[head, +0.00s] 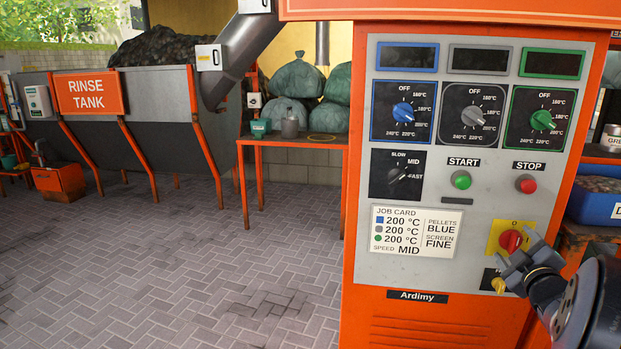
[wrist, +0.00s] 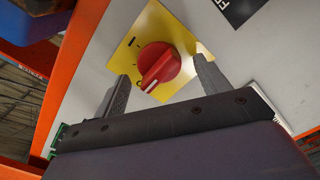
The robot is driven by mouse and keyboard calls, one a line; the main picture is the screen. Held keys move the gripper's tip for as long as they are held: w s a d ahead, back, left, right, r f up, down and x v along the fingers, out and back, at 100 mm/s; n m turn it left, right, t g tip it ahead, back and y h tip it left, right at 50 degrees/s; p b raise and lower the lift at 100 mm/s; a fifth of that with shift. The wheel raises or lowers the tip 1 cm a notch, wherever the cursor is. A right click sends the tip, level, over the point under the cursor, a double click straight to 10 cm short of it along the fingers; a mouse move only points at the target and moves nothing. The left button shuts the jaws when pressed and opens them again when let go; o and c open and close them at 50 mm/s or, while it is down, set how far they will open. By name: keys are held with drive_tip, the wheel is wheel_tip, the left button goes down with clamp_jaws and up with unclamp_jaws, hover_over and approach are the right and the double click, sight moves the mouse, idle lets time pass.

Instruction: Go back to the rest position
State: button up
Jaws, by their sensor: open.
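My gripper (head: 519,252) is at the lower right of the orange machine's control panel (head: 470,205), in front of the red rotary switch (head: 511,241) on its yellow plate. In the wrist view my gripper (wrist: 162,68) is open, with one finger on each side of the red switch (wrist: 160,66). Nothing is held. I cannot tell whether a finger touches the switch. A small yellow knob (head: 498,285) below is partly hidden by my gripper.
The panel carries blue, grey and green dials, a speed dial (head: 403,175), a green start button (head: 461,180) and a red stop button (head: 526,184). A blue bin (head: 594,208) stands at right. The rinse tank (head: 150,95) is at back left. Paved floor (head: 200,275) is clear.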

drive_tip(key=m+p, duration=0.5)
drive_tip(key=p, duration=0.1)
drive_tip(key=shift+r+m, duration=0.3)
drive_tip(key=shift+m, duration=0.1)
drive_tip(key=m+p, duration=0.4)
drive_tip(key=p, duration=0.1)
drive_tip(key=shift+d+m+p, duration=0.1)
drive_tip(key=shift+m+p, duration=0.3)
drive_tip(key=shift+s+f+m+p, duration=0.15)
drive_tip(key=shift+s+m+p, duration=0.05)
drive_tip(key=shift+m+p, duration=0.2)
drive_tip(key=shift+s+a+f, duration=0.1)
drive_tip(key=shift+s+a, duration=0.1)
drive_tip(key=shift+s, duration=0.5)
drive_tip(key=shift+a, duration=0.1)
